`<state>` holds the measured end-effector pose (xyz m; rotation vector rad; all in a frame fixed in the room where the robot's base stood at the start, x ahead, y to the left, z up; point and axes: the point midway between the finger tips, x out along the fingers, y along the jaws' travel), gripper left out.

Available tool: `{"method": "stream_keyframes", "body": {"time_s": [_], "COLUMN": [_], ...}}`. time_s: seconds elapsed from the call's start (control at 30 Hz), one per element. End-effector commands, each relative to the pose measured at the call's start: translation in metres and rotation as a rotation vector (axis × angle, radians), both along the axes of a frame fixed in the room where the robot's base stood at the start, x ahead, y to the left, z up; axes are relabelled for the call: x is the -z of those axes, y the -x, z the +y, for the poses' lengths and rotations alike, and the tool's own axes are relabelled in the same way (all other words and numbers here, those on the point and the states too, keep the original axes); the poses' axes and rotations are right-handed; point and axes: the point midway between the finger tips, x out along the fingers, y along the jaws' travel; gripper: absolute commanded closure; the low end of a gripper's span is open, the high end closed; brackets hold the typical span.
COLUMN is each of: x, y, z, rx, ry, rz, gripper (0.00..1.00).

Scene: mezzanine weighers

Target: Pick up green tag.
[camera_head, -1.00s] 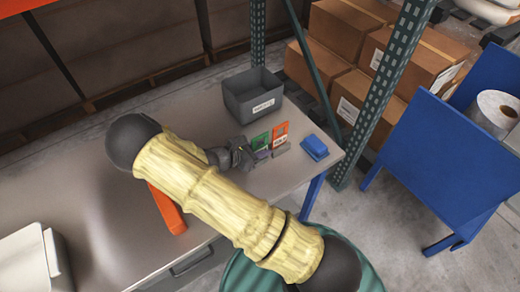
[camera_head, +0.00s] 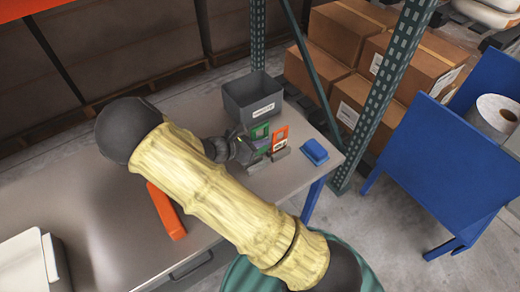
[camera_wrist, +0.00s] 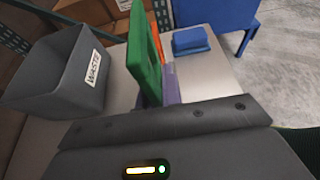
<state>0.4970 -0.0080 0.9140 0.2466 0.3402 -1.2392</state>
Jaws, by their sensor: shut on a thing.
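The green tag (camera_head: 260,131) is upright near the far right end of the workbench, and it also shows large in the wrist view (camera_wrist: 143,55). My gripper (camera_head: 246,147) is at the tag and shut on it; the fingertips are partly hidden by the gripper body. An orange tag (camera_head: 280,137) stands right beside the green one, in a small grey holder (camera_head: 281,153). Something purple (camera_wrist: 171,86) shows low beside the green tag in the wrist view. Whether the green tag's lower edge is clear of the holder cannot be told.
A grey bin labelled WASTE (camera_head: 253,97) stands behind the tags. A blue block (camera_head: 314,152) lies at the bench's right end. An orange bar-shaped thing (camera_head: 165,210) lies nearer on the workbench (camera_head: 100,215). A green rack post (camera_head: 385,95) rises beyond the right end.

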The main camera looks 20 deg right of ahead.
Motion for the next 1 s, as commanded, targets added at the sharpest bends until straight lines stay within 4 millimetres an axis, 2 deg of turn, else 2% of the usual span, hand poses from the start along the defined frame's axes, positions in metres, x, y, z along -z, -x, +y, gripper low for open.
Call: {"method": "stream_keyframes", "body": {"time_s": [0.03, 0.7, 0.83, 1.0], "x": [-0.014, -0.182, -0.203, -0.214], "y": [0.000, 0.000, 0.000, 0.000], "z": [0.000, 0.000, 0.000, 0.000], "rx": [0.002, 0.000, 0.002, 0.000], "ry": [-0.004, -0.005, -0.002, 0.000], "rz": [-0.006, -0.005, -0.003, -0.001], "gripper": [1.00, 1.00, 1.00, 1.00]}}
